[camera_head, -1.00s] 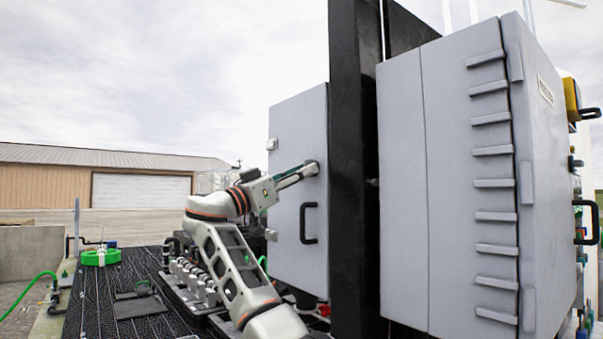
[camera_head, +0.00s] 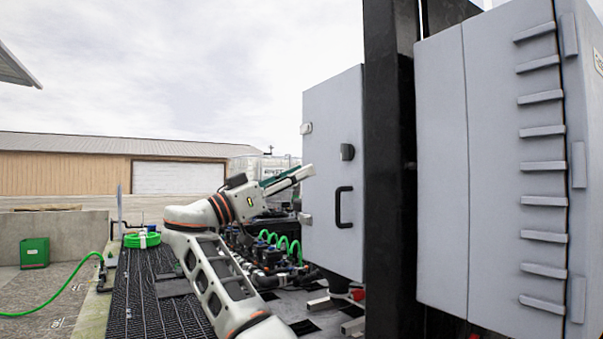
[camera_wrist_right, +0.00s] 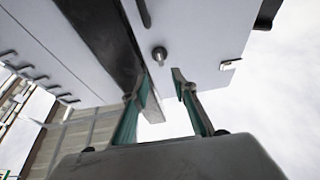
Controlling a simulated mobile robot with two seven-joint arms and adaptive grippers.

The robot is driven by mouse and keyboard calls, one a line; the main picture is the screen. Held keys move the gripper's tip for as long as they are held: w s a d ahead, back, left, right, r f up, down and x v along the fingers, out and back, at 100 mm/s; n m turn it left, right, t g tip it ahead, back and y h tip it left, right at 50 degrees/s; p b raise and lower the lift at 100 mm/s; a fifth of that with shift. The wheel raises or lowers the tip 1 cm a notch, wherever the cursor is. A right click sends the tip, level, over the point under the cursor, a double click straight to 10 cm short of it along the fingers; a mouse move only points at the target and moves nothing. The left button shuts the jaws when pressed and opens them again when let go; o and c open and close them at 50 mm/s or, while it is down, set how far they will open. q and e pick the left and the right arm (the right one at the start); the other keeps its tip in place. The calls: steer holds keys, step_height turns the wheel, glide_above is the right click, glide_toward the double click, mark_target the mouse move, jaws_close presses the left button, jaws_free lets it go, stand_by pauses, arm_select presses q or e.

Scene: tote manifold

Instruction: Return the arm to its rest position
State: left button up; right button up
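My right arm rises from the bottom of the head view, and its gripper (camera_head: 302,173) is beside the left edge of the grey cabinet door (camera_head: 325,120). The small dark knob (camera_head: 347,152) on that door is to the right of the fingertips, with a gap between. In the right wrist view the gripper (camera_wrist_right: 161,76) has its two green-lined fingers apart with nothing between them. The knob (camera_wrist_right: 159,53) shows beyond the tips. My left gripper is in neither view.
The door has a black handle (camera_head: 343,207). A black post (camera_head: 390,170) and a large grey cabinet (camera_head: 500,160) stand to the right. Dark pipework with green hoses (camera_head: 283,244) lies behind my arm. Black grating (camera_head: 145,300) is at left, with a green box (camera_head: 34,252) farther left.

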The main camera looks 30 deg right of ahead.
stand_by(0.3)
